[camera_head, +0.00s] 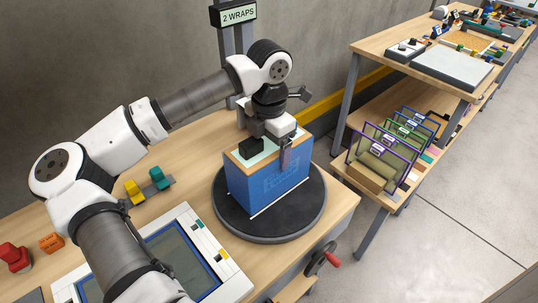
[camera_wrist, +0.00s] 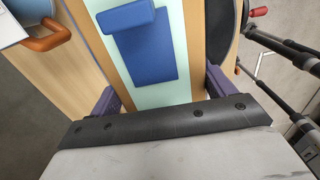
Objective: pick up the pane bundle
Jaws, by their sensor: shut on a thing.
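The pane bundle (camera_head: 268,184) stands upright on a round black turntable (camera_head: 224,208). It has a blue front face with faint printing, tan wooden edges and a pale green top. My gripper (camera_head: 272,147) is on the bundle from above, with one finger down against its front face. In the wrist view, the pale green and tan top of the bundle (camera_wrist: 178,94) runs between my two purple fingers (camera_wrist: 160,95), which are shut on it. A blue piece lies on that top. The fingertips are hidden, and the bundle appears to rest on the turntable.
A "2 WRAPS" sign (camera_head: 233,14) stands behind the turntable. A framed screen (camera_head: 180,262), yellow and teal blocks (camera_head: 147,186) and a red button (camera_head: 14,257) are on the bench. A red-handled crank (camera_head: 324,260) sticks out at the front. A shelf (camera_head: 365,203) holds coloured frames.

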